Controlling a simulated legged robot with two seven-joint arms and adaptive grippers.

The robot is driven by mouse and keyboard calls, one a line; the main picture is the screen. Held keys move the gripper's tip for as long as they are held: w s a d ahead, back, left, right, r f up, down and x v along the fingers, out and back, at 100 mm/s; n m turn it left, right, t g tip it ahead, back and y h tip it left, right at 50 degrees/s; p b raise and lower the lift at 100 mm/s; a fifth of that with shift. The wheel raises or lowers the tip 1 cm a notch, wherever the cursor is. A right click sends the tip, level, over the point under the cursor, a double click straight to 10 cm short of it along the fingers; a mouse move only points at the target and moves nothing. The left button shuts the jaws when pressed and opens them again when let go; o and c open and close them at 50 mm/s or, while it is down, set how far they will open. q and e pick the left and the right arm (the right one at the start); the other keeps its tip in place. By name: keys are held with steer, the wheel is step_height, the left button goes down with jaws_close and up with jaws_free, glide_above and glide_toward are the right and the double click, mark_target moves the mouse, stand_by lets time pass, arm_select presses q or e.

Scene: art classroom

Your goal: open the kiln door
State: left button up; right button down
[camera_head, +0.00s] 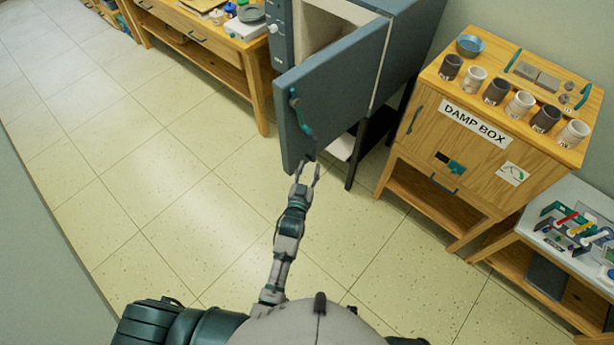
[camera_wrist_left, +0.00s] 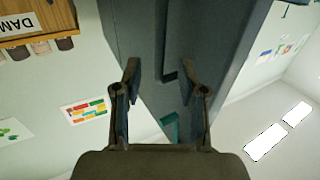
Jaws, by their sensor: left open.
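The kiln (camera_head: 413,36) is a blue-grey box on a dark stand at the top middle of the head view. Its door (camera_head: 345,84) stands ajar, swung out from the body, and the pale interior (camera_head: 318,28) shows behind it. A teal handle (camera_head: 302,115) is on the door's outer face. My left gripper (camera_head: 306,170) is open and empty, just below the door's lower corner and below the handle. In the left wrist view, the blue-grey door (camera_wrist_left: 148,30) lies beyond the parted fingers (camera_wrist_left: 163,72), with a teal piece (camera_wrist_left: 171,127) partly hidden by the gripper. My right gripper is out of view.
A wooden damp box cabinet (camera_head: 450,160) with several cups on top stands right of the kiln. A wooden workbench (camera_head: 205,60) stands to the left. A table with tools (camera_head: 575,215) is at the right edge. The tiled floor (camera_head: 150,180) left of the door is clear.

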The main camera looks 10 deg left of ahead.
arm_select(q)
steer(key=shift+s, duration=1.85)
steer(key=s+a+f+g, duration=0.1)
steer(key=s+f+g, duration=0.3)
steer(key=f, duration=0.7)
steer(key=s+a+f+m+g, duration=0.1)
steer(key=s+f+g, duration=0.1)
steer(key=s+f, duration=0.7)
steer(key=s+a+f+g, duration=0.1)
steer(key=s+f+g, duration=0.2)
steer(key=f, duration=0.9)
steer(key=s+a+f+g, duration=0.2)
steer(key=s+a+f, duration=0.2)
steer(key=s, duration=0.5)
steer(key=s+a+f+g+y, duration=0.1)
steer(key=s+a+f+g, duration=0.2)
steer(key=s+f, duration=0.4)
steer(key=s+a+f+g, duration=0.2)
steer(key=s+a+f, duration=0.3)
steer(key=s, duration=0.7)
steer(key=shift+s+a+f+g+y, duration=0.15)
steer(key=shift+f+g+y, duration=0.2)
steer(key=shift+g+y, duration=0.05)
